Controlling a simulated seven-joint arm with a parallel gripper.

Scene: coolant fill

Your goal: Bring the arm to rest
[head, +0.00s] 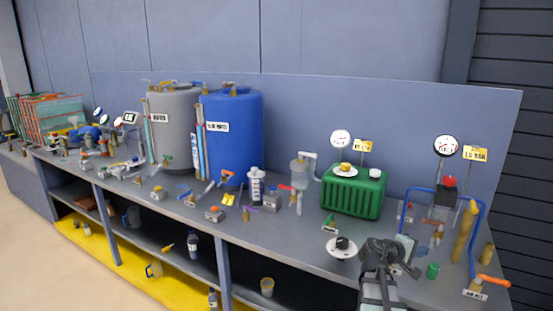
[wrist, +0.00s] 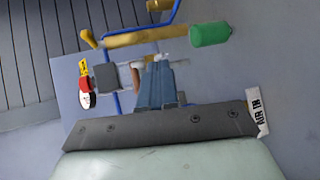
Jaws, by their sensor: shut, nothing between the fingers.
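My gripper (head: 405,268) is at the lower right of the head view, above the front part of the bench near its right end. Its fingers (wrist: 158,90) show in the middle of the wrist view, shut together with nothing between them. The gripper appears apart from the things around it. My own arm hides part of the bench front below it.
Blue piping (head: 480,225) with a gauge (head: 446,146) rises further right. A white disc with a black knob (head: 342,246) lies left. A green ribbed box (head: 353,192) and a blue tank (head: 232,137) stand behind.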

